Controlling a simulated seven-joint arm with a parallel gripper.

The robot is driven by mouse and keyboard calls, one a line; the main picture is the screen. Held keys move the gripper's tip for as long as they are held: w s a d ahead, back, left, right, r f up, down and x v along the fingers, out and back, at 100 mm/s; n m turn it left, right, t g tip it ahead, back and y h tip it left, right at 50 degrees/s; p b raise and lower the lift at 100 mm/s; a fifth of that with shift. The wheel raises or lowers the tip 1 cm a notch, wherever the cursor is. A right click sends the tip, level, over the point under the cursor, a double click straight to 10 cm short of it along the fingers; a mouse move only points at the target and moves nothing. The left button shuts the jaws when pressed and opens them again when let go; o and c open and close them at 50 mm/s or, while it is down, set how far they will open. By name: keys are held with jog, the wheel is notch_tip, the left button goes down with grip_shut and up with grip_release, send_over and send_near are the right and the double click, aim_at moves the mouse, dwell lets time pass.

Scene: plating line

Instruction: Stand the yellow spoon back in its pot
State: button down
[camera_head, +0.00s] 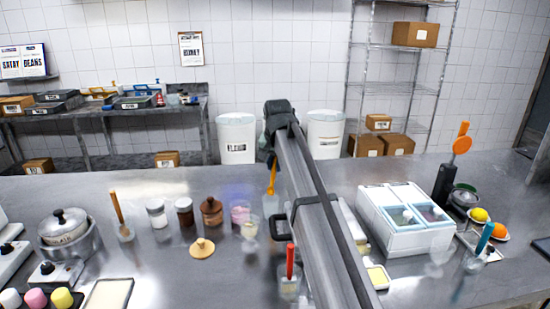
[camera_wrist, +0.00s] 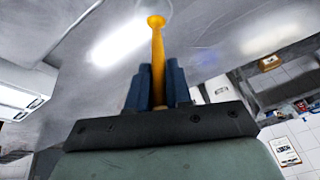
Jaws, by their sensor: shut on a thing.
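The yellow spoon (camera_head: 272,178) hangs roughly upright just left of my arm in the head view. In the wrist view the spoon (camera_wrist: 157,50) runs out from between the two blue fingers of my gripper (camera_wrist: 159,72), which is shut on it. Its rounded far end points at a clear round pot (camera_wrist: 150,5), cut off by the top edge. In the head view this clear pot (camera_head: 270,207) stands on the counter around or behind the spoon's lower end. I cannot tell whether the tip is inside the rim.
A clear pot with a red spoon (camera_head: 290,262) is nearer the front. A white two-lidded box (camera_head: 405,240) stands right of my arm. A wooden lid (camera_head: 202,249) lies front left.

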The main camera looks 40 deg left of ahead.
jog(key=shift+f, duration=3.65)
jog(key=c, duration=1)
grip_release()
jog(key=shift+o, duration=0.2)
jog(key=shift+r, duration=0.15)
jog(key=v, duration=1.3)
jog(key=shift+r, duration=0.3)
jog(key=shift+s+d, duration=0.1)
jog(key=shift+d, duration=0.05)
